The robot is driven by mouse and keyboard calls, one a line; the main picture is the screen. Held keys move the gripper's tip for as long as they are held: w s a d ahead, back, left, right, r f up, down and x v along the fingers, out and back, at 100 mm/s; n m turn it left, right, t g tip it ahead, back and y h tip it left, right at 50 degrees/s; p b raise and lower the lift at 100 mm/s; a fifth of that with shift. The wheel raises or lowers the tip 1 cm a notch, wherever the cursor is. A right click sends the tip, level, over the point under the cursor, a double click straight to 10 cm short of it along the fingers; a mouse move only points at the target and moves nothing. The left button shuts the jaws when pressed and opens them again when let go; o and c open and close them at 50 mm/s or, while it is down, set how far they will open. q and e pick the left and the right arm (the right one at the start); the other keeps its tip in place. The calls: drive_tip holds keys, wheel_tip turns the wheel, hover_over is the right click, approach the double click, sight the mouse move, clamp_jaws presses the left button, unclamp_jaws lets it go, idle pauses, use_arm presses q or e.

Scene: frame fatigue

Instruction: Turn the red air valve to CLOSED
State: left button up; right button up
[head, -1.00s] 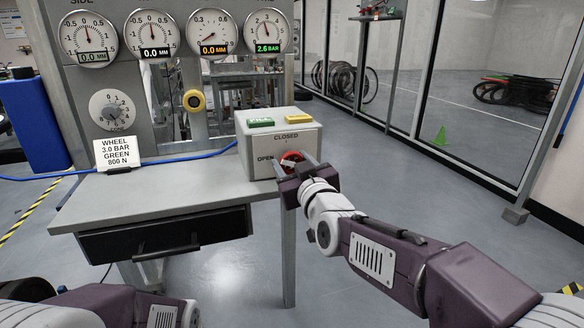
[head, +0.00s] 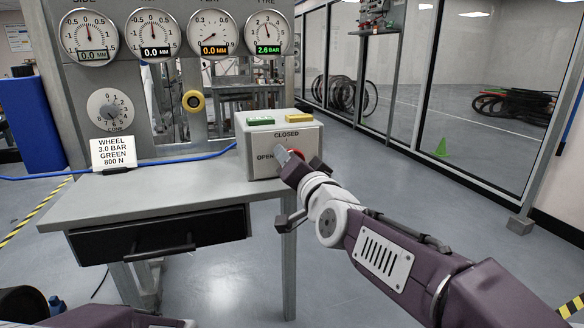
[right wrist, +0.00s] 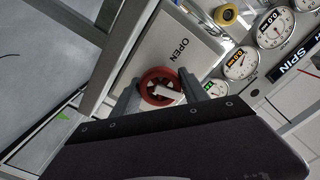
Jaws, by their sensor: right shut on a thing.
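The red air valve (head: 317,164) is a round red knob on the front of a grey box (head: 262,136). The box face carries the words CLOSED at the top and OPEN at the left. My right gripper (head: 290,160) covers much of the knob in the head view. In the right wrist view, the red valve (right wrist: 158,76) with its white pointer bar sits between the two fingers of my right gripper (right wrist: 172,94), which is shut on it. The pointer's setting cannot be read clearly. My left gripper is out of view; only part of my left arm shows.
The box stands at the right end of a grey bench (head: 150,195) with a black drawer (head: 160,236). The tyre gauge (head: 266,34) reads 2.6 BAR. A blue hose (head: 190,159) crosses the bench behind a white card (head: 113,154).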

drive_tip(key=shift+f+m+b, duration=0.1)
drive_tip(key=shift+m+b, duration=0.3)
drive_tip(key=shift+m, duration=0.9)
drive_tip(key=o, duration=1.4)
drive_tip(key=shift+c, duration=0.2)
drive_tip(key=p+v, duration=0.3)
drive_tip(key=v, duration=0.6)
drive_tip(key=shift+p, duration=0.35)
